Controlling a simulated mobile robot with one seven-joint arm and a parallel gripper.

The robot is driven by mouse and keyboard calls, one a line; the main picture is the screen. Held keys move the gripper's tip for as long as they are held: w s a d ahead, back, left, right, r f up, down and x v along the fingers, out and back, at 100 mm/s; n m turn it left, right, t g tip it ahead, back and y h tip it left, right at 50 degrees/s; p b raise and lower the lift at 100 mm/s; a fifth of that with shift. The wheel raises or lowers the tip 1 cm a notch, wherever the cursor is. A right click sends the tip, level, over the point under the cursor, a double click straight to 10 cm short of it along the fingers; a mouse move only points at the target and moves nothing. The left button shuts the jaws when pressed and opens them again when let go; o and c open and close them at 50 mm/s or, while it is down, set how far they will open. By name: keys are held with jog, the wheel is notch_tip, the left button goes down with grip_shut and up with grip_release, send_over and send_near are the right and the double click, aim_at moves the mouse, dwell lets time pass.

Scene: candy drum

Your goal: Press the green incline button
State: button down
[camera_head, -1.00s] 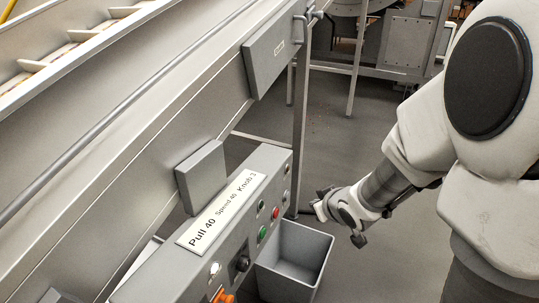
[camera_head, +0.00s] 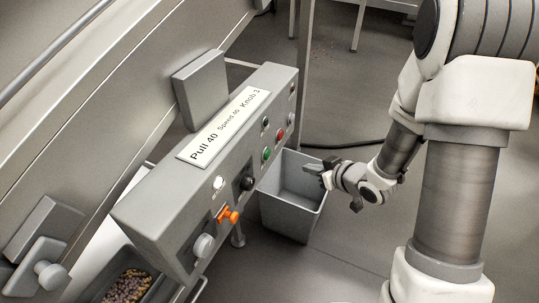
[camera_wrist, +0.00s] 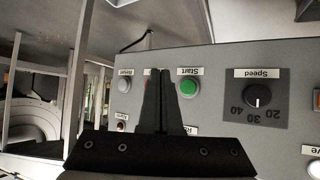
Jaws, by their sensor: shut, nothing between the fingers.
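The green button (camera_head: 267,154) is on the front face of the grey control box (camera_head: 183,180), beside a red button (camera_head: 280,134). In the wrist view the green button (camera_wrist: 189,88) is right of my fingers, under an upside-down label that seems to read "Start". No "incline" label is readable. My gripper (camera_head: 317,170) is shut and empty, to the right of the panel and apart from it, near the bin's rim. In the wrist view the gripper's fingertips (camera_wrist: 156,72) point toward the panel and cover the part between the green button and a grey button (camera_wrist: 124,85).
A grey bin (camera_head: 297,225) stands below the buttons. A black speed knob (camera_head: 247,183), an orange handle (camera_head: 229,215) and a grey knob (camera_head: 204,245) share the panel. A tray of candy (camera_head: 128,288) is at lower left.

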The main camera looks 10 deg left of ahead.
aim_at(267, 154)
jog(key=shift+a, duration=0.1)
jog(key=w+a+b, duration=0.1)
jog(key=w+a, duration=0.2)
jog(key=a, duration=0.5)
jog(key=shift+a, duration=0.1)
dwell(2.0)
jog(key=shift+w+a+b, duration=0.15)
jog(key=shift+a+b, duration=0.15)
